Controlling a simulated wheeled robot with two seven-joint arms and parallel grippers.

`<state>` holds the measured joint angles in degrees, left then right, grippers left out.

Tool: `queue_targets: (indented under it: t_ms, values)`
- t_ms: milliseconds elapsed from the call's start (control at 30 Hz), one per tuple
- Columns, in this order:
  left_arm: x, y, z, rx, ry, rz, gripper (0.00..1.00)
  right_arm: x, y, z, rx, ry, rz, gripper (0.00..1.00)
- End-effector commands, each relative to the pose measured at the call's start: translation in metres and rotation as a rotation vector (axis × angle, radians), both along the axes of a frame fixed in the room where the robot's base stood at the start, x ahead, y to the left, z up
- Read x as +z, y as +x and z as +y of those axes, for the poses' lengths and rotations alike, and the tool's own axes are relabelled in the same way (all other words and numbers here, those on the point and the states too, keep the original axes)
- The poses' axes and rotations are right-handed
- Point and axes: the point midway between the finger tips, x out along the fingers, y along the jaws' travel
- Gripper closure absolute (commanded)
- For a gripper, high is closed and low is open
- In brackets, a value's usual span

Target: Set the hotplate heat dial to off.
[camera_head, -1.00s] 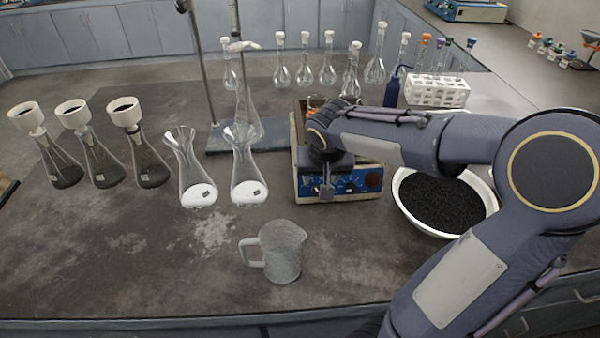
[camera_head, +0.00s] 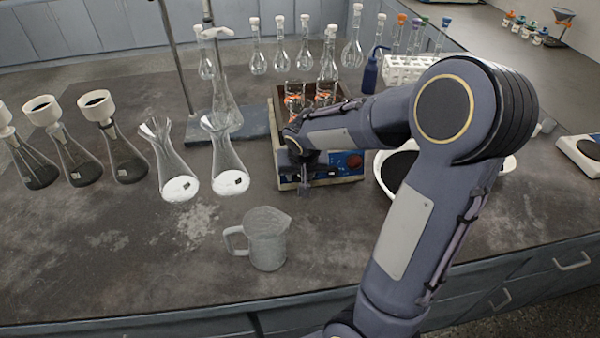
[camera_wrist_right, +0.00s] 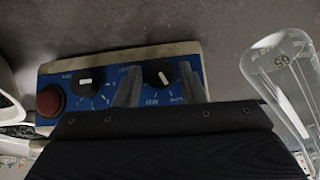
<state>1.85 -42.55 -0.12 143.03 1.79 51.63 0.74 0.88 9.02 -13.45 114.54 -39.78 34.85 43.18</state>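The hotplate (camera_head: 348,178) stands on the bench with its blue front panel partly behind my right wrist. In the right wrist view its blue panel (camera_wrist_right: 105,101) carries a red button and two black dials. The dial by the red button (camera_wrist_right: 85,82) has a white mark lying level. The farther dial (camera_wrist_right: 158,72) has a slanted white mark and lies between the fingertips of my open right gripper (camera_wrist_right: 160,86). Contact is not clear. The lettering is inverted and too small to tell which dial is heat. In the head view my right gripper (camera_head: 305,190) points down before the panel's left end. My left gripper is out of view.
A glass beaker (camera_head: 266,240) stands in front of the hotplate. Conical flasks (camera_head: 168,165) stand to the left. Glassware (camera_head: 295,103) sits on the hotplate. A white bowl of black grains (camera_head: 396,170) is to the right, partly behind my arm.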

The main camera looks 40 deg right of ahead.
Motion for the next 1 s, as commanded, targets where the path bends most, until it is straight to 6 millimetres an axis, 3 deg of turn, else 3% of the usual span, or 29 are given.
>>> queue_targets:
  t_ms: [33, 233, 567, 1000]
  values:
    - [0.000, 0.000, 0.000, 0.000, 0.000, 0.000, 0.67, 0.000, 0.000, 0.000, 0.000, 0.000, 0.000, 0.70]
    - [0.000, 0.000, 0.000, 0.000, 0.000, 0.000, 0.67, 0.000, 0.000, 0.000, 0.000, 0.000, 0.000, 0.96]
    - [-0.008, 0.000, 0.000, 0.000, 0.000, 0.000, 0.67, -0.001, 0.001, 0.001, 0.021, -0.043, 0.021, 0.96]
    - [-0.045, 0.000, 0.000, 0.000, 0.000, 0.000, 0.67, -0.005, 0.003, 0.006, 0.145, -0.315, 0.169, 0.96]
